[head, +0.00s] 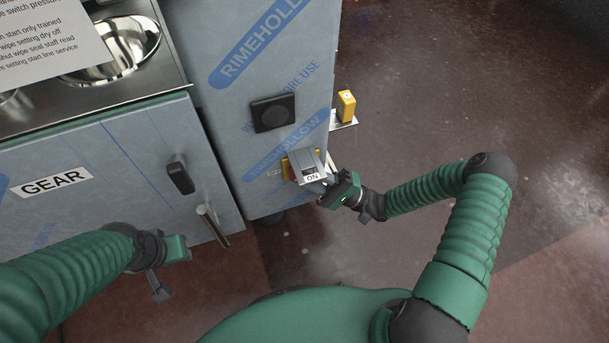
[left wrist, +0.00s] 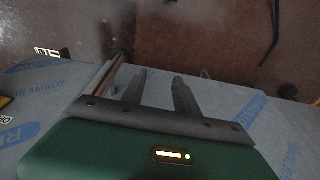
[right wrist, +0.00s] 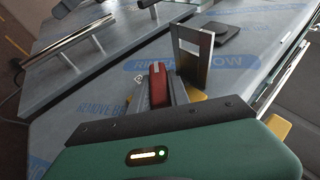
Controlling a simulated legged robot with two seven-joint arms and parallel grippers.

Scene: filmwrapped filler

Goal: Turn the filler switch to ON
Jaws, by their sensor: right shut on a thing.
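The filler switch sits low on the film-wrapped cabinet front. It has a yellow backing (head: 286,169), a grey metal plate (head: 305,162) and an ON label (head: 312,178). In the right wrist view its red handle (right wrist: 158,86) stands between my fingers, and the metal plate with a window (right wrist: 193,55) stands just beyond. My right gripper (head: 328,184) is at the switch and shut on the red handle. The plate and fingers mostly hide the handle in the head view. My left gripper (head: 172,268) is empty, its fingers apart in the left wrist view (left wrist: 157,92).
A black square pad (head: 273,113) is above the switch. A yellow block (head: 346,105) sticks out on a bracket at the cabinet's right side. The GEAR door (head: 100,165) has a black latch (head: 181,174) and a bar handle (head: 213,224). Open floor lies to the right.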

